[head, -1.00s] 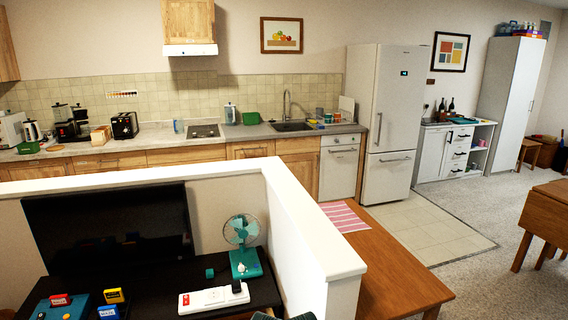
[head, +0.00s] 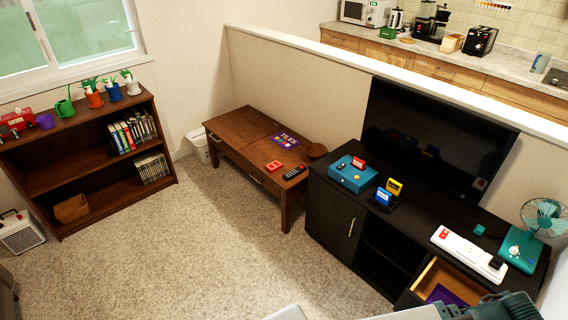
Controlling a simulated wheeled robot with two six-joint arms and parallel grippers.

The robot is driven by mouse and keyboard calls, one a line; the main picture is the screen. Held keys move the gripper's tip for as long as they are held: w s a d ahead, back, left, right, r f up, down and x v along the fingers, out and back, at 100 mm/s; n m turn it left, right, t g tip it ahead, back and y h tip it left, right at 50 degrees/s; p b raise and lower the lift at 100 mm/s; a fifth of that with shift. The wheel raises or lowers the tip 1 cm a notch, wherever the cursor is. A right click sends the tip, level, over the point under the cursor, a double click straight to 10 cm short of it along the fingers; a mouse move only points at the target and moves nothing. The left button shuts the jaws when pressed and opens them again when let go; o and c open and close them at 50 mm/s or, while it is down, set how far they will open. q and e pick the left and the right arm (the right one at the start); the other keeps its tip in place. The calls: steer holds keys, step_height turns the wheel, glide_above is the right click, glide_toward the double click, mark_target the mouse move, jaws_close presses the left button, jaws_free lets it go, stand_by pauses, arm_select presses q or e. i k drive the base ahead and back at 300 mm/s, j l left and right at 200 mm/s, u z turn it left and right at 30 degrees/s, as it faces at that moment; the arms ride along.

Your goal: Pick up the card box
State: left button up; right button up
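A small red box with white markings (head: 274,166), which looks like the card box, lies flat on the brown coffee table (head: 235,150) in the head view. Part of one of my arms shows at the bottom edge, with a dark grey-teal end (head: 490,308) at the lower right, in front of the TV stand. My other gripper is out of view.
The black TV stand (head: 333,212) has an open drawer (head: 436,275) with something purple inside. Carpet is clear before the table. A bookshelf (head: 75,180) stands left.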

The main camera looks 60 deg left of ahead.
mark_target(272, 167)
steer(key=u, duration=2.2)
steer(key=i, duration=1.2)
steer(key=i+l, duration=0.1)
steer(key=i, duration=1.05)
steer(key=j+u, duration=0.05)
